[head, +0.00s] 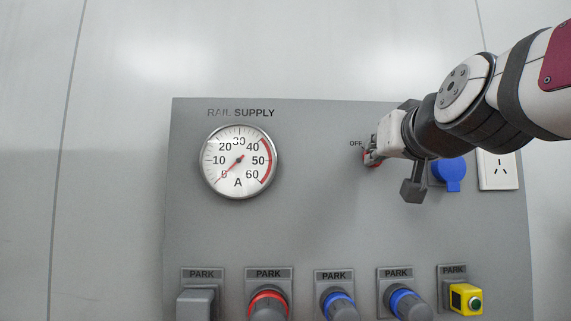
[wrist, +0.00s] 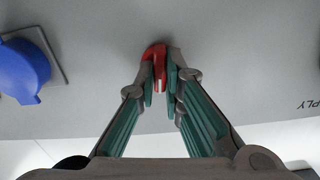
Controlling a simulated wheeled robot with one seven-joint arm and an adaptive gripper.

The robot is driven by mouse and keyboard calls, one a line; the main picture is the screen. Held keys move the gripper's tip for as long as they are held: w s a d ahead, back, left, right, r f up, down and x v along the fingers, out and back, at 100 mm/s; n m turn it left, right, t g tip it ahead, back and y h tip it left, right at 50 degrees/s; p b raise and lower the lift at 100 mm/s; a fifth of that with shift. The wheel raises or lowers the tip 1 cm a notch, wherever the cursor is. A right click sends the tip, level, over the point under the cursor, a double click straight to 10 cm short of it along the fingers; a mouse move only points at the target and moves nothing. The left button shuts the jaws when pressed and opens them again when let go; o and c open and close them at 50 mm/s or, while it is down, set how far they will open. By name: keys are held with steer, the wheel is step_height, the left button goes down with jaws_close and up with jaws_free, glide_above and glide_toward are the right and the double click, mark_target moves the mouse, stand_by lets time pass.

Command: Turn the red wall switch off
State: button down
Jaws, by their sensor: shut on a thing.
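The red wall switch (wrist: 154,52) is between the fingertips of my gripper (wrist: 161,84) in the wrist view, and the gripper is shut on it. In the head view a little of the red switch (head: 372,162) shows at the tips of my gripper (head: 373,152), on the grey panel just below the OFF label (head: 356,143). The fingers and arm hide most of the switch and the panel to its right. I cannot tell which way the switch is set.
The grey panel (head: 310,210) carries a round RAIL SUPPLY gauge (head: 238,160) with its needle near 0. A blue covered socket (head: 450,173) and a white wall socket (head: 498,171) are right of the switch. Several PARK holders with plugs line the bottom.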

steer(key=shift+a+f+n+b, duration=0.1)
steer(key=shift+n+b, duration=1)
steer(key=shift+n, duration=1.45)
steer(key=shift+a+f+n+b, duration=0.1)
steer(key=shift+n+b, duration=0.95)
steer(key=shift+n, duration=1.5)
steer(key=c, duration=1.7)
jaws_free()
steer(key=shift+r, duration=0.1)
steer(key=s, duration=1.2)
